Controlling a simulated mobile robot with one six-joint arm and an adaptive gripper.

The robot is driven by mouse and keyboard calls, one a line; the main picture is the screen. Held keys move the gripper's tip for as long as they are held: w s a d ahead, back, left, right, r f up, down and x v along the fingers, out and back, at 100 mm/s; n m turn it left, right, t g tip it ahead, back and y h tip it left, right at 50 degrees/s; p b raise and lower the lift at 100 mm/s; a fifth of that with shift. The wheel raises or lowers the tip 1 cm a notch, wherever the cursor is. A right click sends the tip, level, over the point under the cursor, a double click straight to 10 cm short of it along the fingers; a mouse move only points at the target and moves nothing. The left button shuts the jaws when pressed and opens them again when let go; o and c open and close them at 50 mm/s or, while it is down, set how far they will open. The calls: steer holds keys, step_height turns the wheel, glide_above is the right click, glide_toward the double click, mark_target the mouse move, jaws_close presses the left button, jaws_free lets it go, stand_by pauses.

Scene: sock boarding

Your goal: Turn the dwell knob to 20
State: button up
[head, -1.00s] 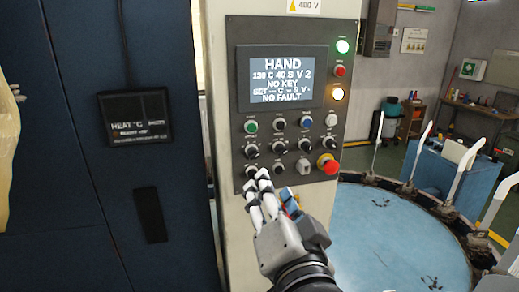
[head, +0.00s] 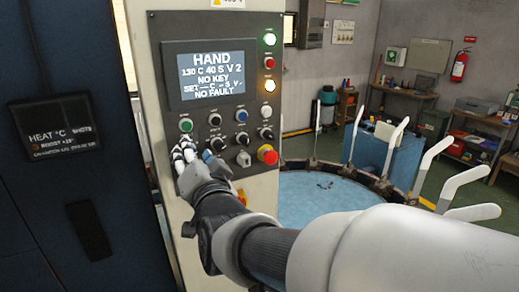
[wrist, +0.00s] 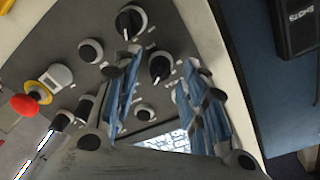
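The control panel (head: 275,65) has several knobs and buttons; their labels are too small to read, so I cannot tell which is the dwell knob. Its screen (head: 208,75) reads HAND, 130 C 40 S V 2, NO KEY, NO FAULT. My gripper (head: 182,148) is at the panel's lower left, hiding some knobs there. In the wrist view, the two blue-padded fingers of my gripper (wrist: 163,60) are apart. A black dial with a white pointer (wrist: 160,68) shows between their tips; contact cannot be told. Another pointer dial (wrist: 130,22) lies just beyond the fingers.
A red emergency stop button (head: 267,154) with a yellow collar sits at the panel's lower right, right of my gripper. A dark blue cabinet (head: 60,200) with a heat display (head: 55,127) stands at left. A round blue table (head: 325,195) is at right.

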steer(key=shift+c, duration=0.5)
jaws_close()
steer(key=shift+n+y+b, duration=0.6)
steer(key=shift+n+b, duration=3.25)
steer(key=shift+n, duration=4.25)
